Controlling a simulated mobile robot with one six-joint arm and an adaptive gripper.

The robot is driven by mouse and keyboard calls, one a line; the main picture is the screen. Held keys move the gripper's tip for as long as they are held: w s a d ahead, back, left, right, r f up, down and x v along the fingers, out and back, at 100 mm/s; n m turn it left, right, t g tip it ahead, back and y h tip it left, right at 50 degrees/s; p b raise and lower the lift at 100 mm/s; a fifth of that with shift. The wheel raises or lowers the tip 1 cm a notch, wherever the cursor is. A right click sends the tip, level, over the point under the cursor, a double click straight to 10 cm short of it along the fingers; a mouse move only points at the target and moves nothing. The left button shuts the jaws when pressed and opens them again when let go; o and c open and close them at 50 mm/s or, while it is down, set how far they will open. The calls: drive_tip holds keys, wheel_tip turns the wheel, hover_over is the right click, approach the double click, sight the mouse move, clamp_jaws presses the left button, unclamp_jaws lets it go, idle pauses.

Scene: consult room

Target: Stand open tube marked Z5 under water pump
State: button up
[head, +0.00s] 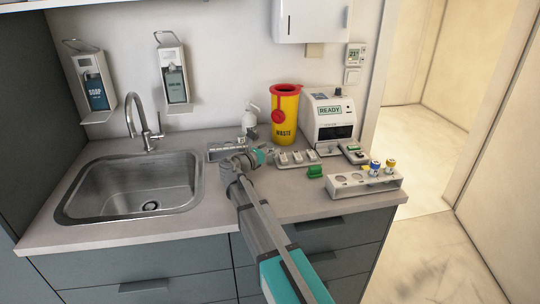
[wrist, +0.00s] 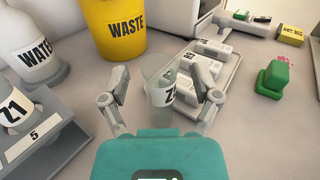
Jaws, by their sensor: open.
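In the wrist view a clear tube (wrist: 160,82) with a white label stands between the fingers of my gripper (wrist: 161,98). The label starts with Z; its second character is partly turned away. My gripper is open, with a finger on each side of the tube; I cannot tell whether either touches it. The water pump, a white bottle marked WATE (wrist: 34,52), stands at the upper left of the wrist view. In the head view the pump bottle (head: 249,121) stands at the back of the counter, behind my gripper (head: 262,155). I cannot make out the tube there.
A grey rack (wrist: 55,130) holds a tube marked Z1 (wrist: 14,110). The yellow waste bin (head: 285,115) stands behind a tray (head: 284,163) with several white pieces. A green object (head: 315,172), a white rack (head: 344,193) and a READY machine (head: 329,125) are right. The sink (head: 130,187) is left.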

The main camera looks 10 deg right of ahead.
drive_tip(key=c, duration=0.9)
drive_tip(key=shift+r, duration=0.2)
wheel_tip(320, 180, up, 2)
drive_tip(key=shift+p, duration=1.2)
drive_tip(key=s+r+p, duration=0.3)
drive_tip(key=s, duration=0.1)
drive_tip(key=s+r+p, duration=0.4)
drive_tip(key=s, duration=0.1)
drive_tip(key=s+r+p, duration=0.3)
drive_tip(key=s, duration=0.2)
drive_tip(key=shift+r+p, duration=0.3)
drive_tip(key=shift+r, duration=0.05)
